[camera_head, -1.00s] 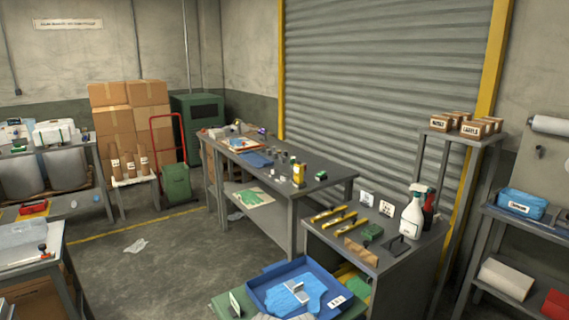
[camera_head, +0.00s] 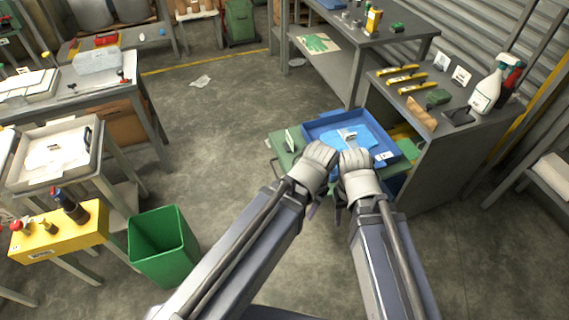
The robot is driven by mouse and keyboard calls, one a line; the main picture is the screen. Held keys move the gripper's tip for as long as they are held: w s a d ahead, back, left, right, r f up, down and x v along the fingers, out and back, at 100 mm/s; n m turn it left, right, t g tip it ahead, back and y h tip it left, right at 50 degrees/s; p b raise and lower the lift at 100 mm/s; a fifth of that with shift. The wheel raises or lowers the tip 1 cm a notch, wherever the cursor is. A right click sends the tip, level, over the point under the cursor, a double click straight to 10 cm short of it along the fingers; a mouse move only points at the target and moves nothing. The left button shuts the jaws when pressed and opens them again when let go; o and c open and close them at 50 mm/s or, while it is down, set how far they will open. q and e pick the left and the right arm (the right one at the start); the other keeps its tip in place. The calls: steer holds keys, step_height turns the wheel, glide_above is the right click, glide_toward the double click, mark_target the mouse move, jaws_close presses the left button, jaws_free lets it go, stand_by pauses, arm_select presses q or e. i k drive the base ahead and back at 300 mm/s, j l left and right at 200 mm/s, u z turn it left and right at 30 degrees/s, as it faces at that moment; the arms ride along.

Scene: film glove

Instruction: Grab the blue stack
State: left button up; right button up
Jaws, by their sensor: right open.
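A light blue flat stack (camera_head: 365,139) lies in a darker blue tray (camera_head: 394,143) on a low green-topped stand. A small pale grey piece (camera_head: 349,134) lies on the stack. My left gripper (camera_head: 319,160) and my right gripper (camera_head: 356,165) are side by side at the tray's near edge, and my wrists cover part of that edge and of the stack. The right gripper is open, with nothing seen in it. The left fingertips are hidden, so I cannot tell their state. I cannot tell whether either gripper touches the tray.
A grey bench (camera_head: 465,122) with yellow tools and spray bottles stands right of the tray. A green bin (camera_head: 163,247) and a yellow box (camera_head: 60,231) are at the lower left. Open floor (camera_head: 225,130) lies left of the tray.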

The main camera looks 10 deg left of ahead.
mark_target(357, 136)
steer(key=i+l, duration=1.15)
steer(key=l, duration=0.1)
